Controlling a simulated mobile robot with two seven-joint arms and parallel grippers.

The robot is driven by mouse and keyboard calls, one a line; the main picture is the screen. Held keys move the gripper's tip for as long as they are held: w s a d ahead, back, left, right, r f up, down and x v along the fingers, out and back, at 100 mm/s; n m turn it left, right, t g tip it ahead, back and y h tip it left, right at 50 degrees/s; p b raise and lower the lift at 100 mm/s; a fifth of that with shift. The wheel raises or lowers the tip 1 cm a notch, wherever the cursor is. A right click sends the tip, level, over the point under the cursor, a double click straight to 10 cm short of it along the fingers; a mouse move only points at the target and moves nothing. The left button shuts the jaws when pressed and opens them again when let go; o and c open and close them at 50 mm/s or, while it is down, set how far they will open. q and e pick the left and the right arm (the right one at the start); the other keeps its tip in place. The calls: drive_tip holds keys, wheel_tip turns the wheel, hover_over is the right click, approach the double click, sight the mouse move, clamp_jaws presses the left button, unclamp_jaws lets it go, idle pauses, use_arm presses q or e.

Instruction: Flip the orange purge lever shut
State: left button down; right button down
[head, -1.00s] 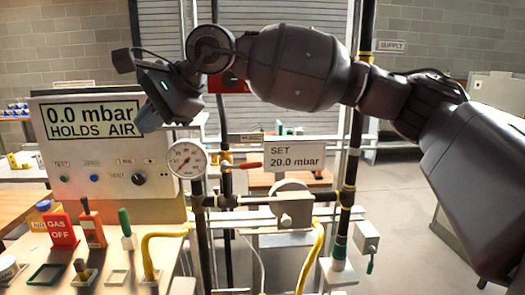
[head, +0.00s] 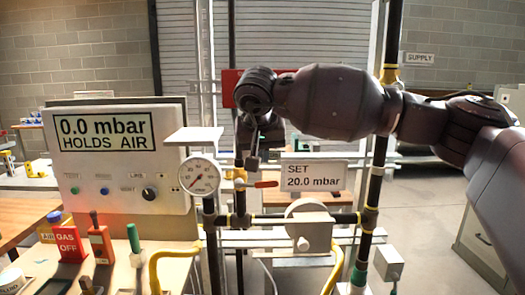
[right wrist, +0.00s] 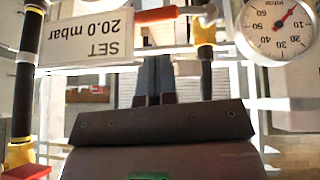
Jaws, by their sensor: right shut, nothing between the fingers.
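The orange purge lever (head: 265,184) points out to the right, roughly level, from a brass-yellow valve fitting (head: 238,175) on the vertical pipe beside the gauge. In the right wrist view, which is upside down, the lever (right wrist: 170,15) lies beyond the fingertips, and the fitting (right wrist: 204,28) is to its right. My right gripper (head: 252,166) points downward just above the lever, close to the fitting. Its fingers also show in the right wrist view (right wrist: 153,60), shut together and empty. I cannot tell if they touch the lever. My left gripper is not in view.
A round gauge (head: 200,176) is left of the valve. The "SET 20.0 mbar" sign (head: 315,177) is close on its right. A grey control panel (head: 118,155) reads "0.0 mbar HOLDS AIR". Pipes (head: 370,185) and a yellow hose (head: 175,253) stand around the valve.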

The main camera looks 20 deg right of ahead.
sight(266, 182)
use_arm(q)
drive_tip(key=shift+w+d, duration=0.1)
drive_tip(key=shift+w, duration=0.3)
use_arm(e)
drive_tip(key=shift+x, duration=3.45)
drive_tip(key=shift+s+d+f+y+b, duration=0.1)
drive_tip(key=shift+f+y+b, duration=0.05)
drive_tip(key=shift+f+y, duration=0.15)
drive_tip(key=shift+s+d+f+y+b, duration=0.1)
drive_tip(key=shift+f+y+b, duration=0.1)
drive_tip(key=shift+f, duration=0.25)
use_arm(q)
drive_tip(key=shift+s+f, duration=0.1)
use_arm(e)
drive_tip(key=shift+f, duration=0.1)
drive_tip(key=shift+s, duration=0.1)
